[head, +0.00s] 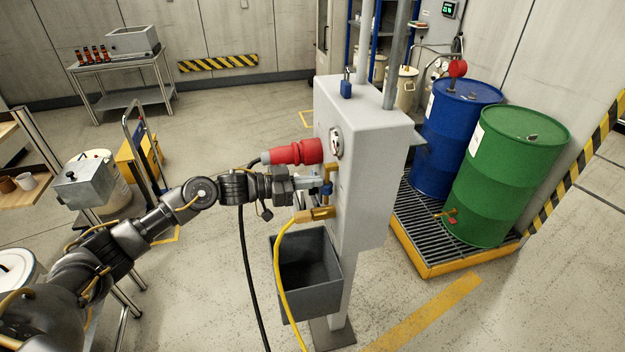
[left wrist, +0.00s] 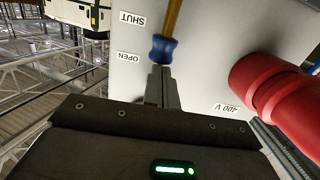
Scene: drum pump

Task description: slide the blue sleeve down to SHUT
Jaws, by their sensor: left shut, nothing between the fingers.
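The blue sleeve (head: 327,188) sits on a brass pipe on the side of the grey post cabinet (head: 362,185). In the left wrist view, where lettering is upside down, the blue sleeve (left wrist: 163,49) is nearly level with the OPEN label (left wrist: 129,57). The SHUT label (left wrist: 132,20) is farther along the brass pipe (left wrist: 174,16). My left gripper (head: 314,184) is shut and empty, its fingertips (left wrist: 161,72) right at the sleeve. I cannot tell whether they touch it. My right gripper is out of view.
A red plug (head: 292,152) is just above my left gripper, and a brass fitting with a yellow hose (head: 278,262) is below. A grey bin (head: 306,275) hangs lower on the post. Blue and green drums (head: 508,175) stand on a grated pallet at right.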

